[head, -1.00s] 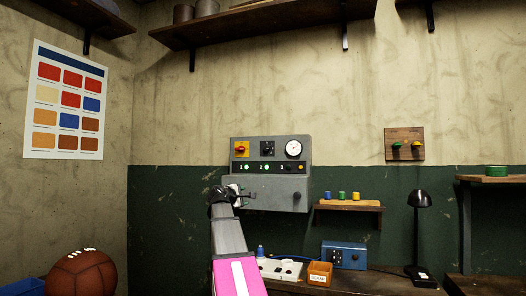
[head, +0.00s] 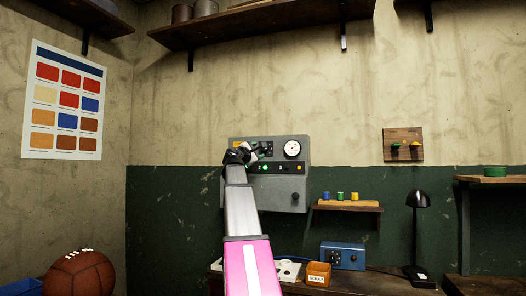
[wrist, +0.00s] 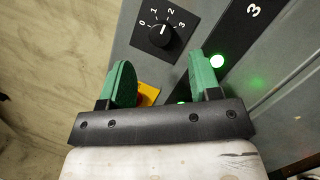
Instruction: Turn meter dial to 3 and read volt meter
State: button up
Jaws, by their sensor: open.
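The black meter dial (wrist: 160,36) is on a grey panel, marked 0 to 3. In the head view the dial (head: 267,147) is partly hidden by my gripper (head: 250,153). In the wrist view my gripper (wrist: 160,66) is open and empty, its two green fingers apart, with the dial beyond the gap between their tips and no visible contact. The round white volt meter (head: 292,149) is right of the dial; its reading is too small to tell.
A yellow plate (wrist: 148,95) shows between the fingers, and a lit green lamp (wrist: 217,61) is close to the right finger. Below the panel, a workbench holds an orange box (head: 318,276), a blue device (head: 343,256) and a black lamp (head: 418,225).

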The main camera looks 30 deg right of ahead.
jog(key=x, duration=0.6)
jog(key=c, duration=0.9)
